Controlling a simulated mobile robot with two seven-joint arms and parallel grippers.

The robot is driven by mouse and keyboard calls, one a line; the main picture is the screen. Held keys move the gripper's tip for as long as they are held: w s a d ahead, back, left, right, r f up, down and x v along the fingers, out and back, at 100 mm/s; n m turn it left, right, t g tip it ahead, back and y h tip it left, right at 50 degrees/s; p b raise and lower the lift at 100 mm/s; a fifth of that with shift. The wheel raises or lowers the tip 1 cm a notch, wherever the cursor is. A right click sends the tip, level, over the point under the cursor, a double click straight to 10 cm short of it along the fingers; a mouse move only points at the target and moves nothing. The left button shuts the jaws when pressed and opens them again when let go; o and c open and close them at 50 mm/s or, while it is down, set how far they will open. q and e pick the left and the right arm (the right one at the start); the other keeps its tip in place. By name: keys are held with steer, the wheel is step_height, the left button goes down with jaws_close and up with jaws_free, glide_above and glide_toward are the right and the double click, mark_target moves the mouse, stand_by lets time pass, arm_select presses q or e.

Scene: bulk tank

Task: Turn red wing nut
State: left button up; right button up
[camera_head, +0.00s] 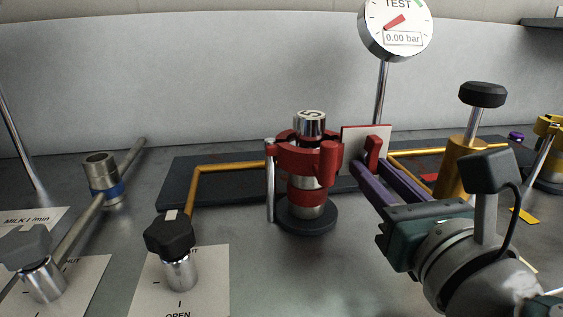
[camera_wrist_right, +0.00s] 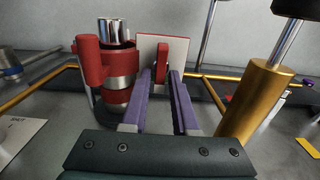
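The red piece that I take for the wing nut (camera_head: 375,147) stands upright in front of a white plate with a red edge (camera_head: 352,135). It also shows in the right wrist view (camera_wrist_right: 162,52). My right gripper (camera_head: 367,172) has two purple fingers, spread apart, with their tips on either side of the lower part of the red piece. The gap between them shows in the right wrist view (camera_wrist_right: 162,82); contact cannot be told. Left of it is a red clamp (camera_head: 311,158) around a chrome-capped upright fitting. My left gripper is not in view.
A brass post with a black knob (camera_head: 462,150) stands close to the right of my right gripper. A gauge (camera_head: 397,28) reading 0.00 bar rises behind. The front middle counter is bare.

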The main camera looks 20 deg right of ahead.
steer(key=shift+s, duration=0.1)
steer(key=b+v, duration=0.2)
steer(key=v, duration=0.2)
steer(key=b+v, duration=0.2)
steer(key=v, duration=0.2)
steer(key=shift+s+f, duration=0.2)
steer(key=shift+s, duration=0.15)
steer(key=shift+s+a+r, duration=0.15)
steer(key=shift+s+r, duration=0.05)
steer(key=shift+s, duration=0.3)
